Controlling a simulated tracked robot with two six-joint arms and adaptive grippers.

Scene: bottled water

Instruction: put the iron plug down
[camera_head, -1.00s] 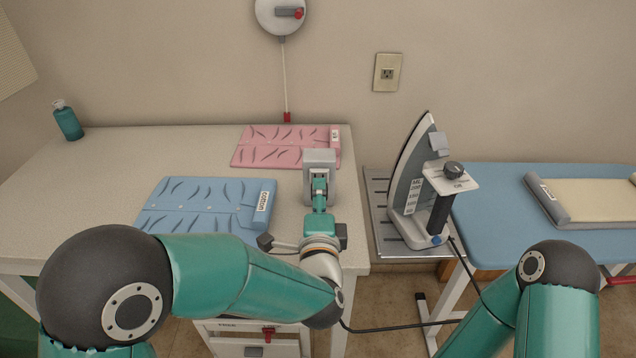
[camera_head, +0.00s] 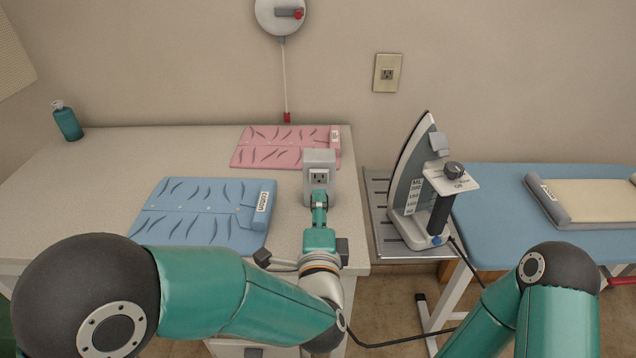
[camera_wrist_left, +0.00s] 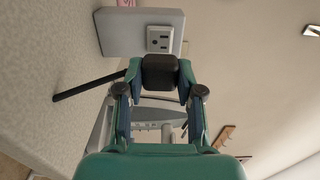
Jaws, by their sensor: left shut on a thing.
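My left gripper (camera_head: 319,200) is shut on the black iron plug (camera_wrist_left: 160,72), which sits between its fingertips in the left wrist view. In the head view the gripper hides the plug. The gripper is just in front of a grey socket box (camera_head: 319,157) on the pale table. The outlet face shows uncovered, and the plug looks apart from it. The box also shows in the left wrist view (camera_wrist_left: 125,30). The iron (camera_head: 413,185) stands upright with its black cord running down and left. My right arm is at the lower right; its gripper is out of view.
A blue folded cloth (camera_head: 195,212) lies left of my left gripper, and a pink one (camera_head: 275,147) lies behind. The iron stands on a metal rest (camera_head: 378,215) beside a blue ironing board (camera_head: 490,200).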

